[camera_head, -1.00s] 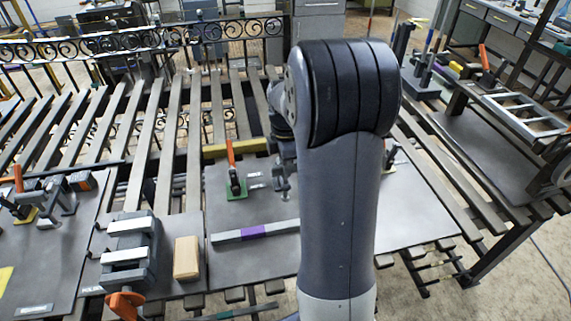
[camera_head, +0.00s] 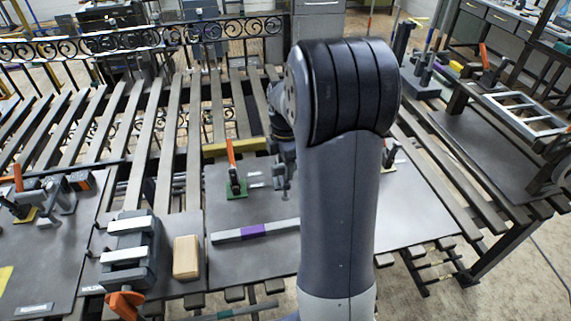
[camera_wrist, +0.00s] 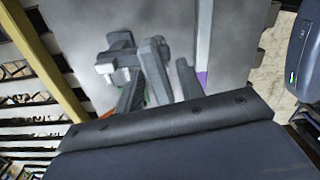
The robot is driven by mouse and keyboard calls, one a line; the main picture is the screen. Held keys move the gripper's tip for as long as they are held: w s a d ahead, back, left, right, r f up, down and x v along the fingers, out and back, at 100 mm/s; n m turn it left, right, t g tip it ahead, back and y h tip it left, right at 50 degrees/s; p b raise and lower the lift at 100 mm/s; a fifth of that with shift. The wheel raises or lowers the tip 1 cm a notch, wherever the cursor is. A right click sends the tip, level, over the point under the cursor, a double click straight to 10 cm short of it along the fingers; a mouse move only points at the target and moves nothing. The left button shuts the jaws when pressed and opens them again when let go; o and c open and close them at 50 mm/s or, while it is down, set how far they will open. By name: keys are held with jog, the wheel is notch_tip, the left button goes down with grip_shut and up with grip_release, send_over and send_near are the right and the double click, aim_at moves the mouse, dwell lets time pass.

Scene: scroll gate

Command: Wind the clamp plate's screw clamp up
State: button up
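The dark clamp plate (camera_head: 400,215) lies on the slatted bench in the head view, partly behind my arm. A grey screw clamp (camera_wrist: 118,58) stands on it in the wrist view; part of it also shows just left of my arm in the head view (camera_head: 284,184). My gripper (camera_wrist: 161,68) is over the plate with its two fingers apart. A grey bar of the clamp shows between the fingers; I cannot tell whether they touch it. The head view hides the fingers behind my arm.
A toggle clamp with an orange handle (camera_head: 233,168) stands left of the screw clamp. A grey bar with a purple band (camera_head: 254,231) lies in front. A vise (camera_head: 130,250) and a tan block (camera_head: 186,257) are at the left front. A ladder-like frame (camera_head: 525,108) is at the right.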

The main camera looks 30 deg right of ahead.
jog(key=shift+r, duration=0.15)
notch_tip(320, 180, up, 11)
jog(key=shift+f+b, duration=0.2)
jog(key=shift+b, duration=0.25)
dwell(0.3)
jog(key=f+m+b, duration=0.3)
jog(key=m, duration=0.9)
jog(key=d+f+m+b, duration=0.1)
jog(key=f+m+b, duration=0.2)
jog(key=m, duration=0.9)
jog(key=f+m+b, duration=0.3)
jog(key=f+m, duration=0.1)
jog(key=m, duration=0.8)
jog(key=shift+d+f+b, duration=0.2)
jog(key=shift+f+b, duration=0.1)
jog(key=shift+b, duration=0.05)
